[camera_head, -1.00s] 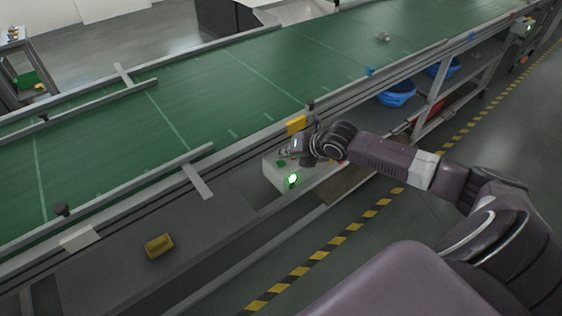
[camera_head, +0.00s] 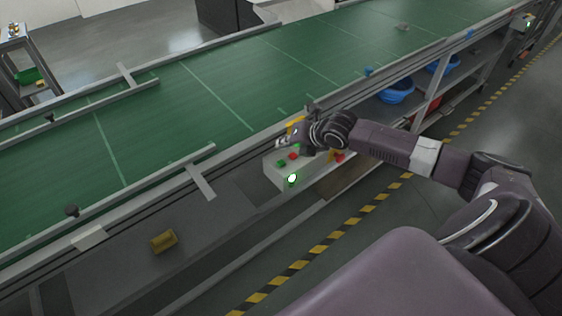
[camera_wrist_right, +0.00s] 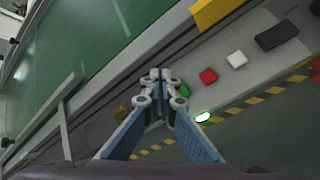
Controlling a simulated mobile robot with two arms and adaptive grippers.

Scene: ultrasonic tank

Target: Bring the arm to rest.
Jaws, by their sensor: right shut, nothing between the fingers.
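My right arm reaches in from the right in the head view. Its gripper (camera_head: 284,142) is above the back edge of a light control box (camera_head: 280,178) on the side of the conveyor, apart from the buttons. In the right wrist view the gripper (camera_wrist_right: 160,88) has its fingertips together with nothing between them. The green button (camera_wrist_right: 184,91) is just beyond the fingertips and partly hidden by them. The red button (camera_wrist_right: 208,76), white button (camera_wrist_right: 237,60) and a black part (camera_wrist_right: 277,36) lie to the right. My left gripper is not in view.
The green conveyor belt (camera_head: 170,120) with metal rails runs alongside. A yellow block (camera_head: 163,241) lies on the grey ledge. Blue bins (camera_head: 396,90) stand under the conveyor at right. Open floor with striped tape (camera_head: 330,240) lies in front.

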